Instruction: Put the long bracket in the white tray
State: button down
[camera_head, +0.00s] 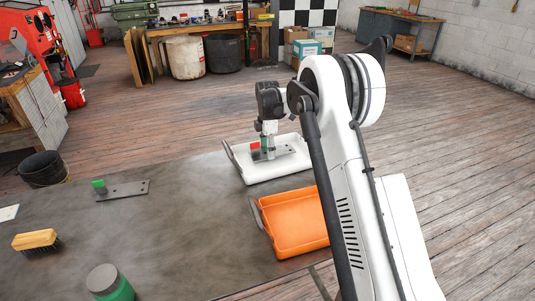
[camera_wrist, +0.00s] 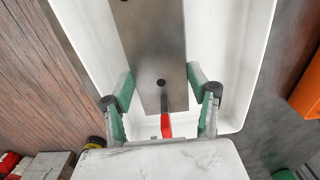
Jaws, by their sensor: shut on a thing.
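The long bracket, a flat grey plate with a red tab, shows in the head view (camera_head: 283,151) and the wrist view (camera_wrist: 154,45). My gripper (camera_head: 266,143) points down over the white tray (camera_head: 236,163). Its green-padded fingers (camera_wrist: 160,84) are shut on the plate's two long edges near the red-tab end. The plate lies level inside the tray's outline, with the tray's white walls on both sides in the wrist view (camera_wrist: 238,100). I cannot tell whether the plate touches the tray floor. The plate's far end is cut off in the wrist view.
An orange tray (camera_head: 295,225) stands just in front of the white tray. A bracket with a green tab (camera_head: 125,190), a brush (camera_head: 36,241) and a green jar (camera_head: 108,284) are on the table at left. The table's middle (camera_head: 190,225) is clear.

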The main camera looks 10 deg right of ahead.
jog(key=shift+f, duration=0.95)
jog(key=shift+f, duration=0.25)
jog(key=c, duration=0.7)
grip_release()
jog(key=shift+o, duration=0.2)
jog(key=shift+r, duration=0.1)
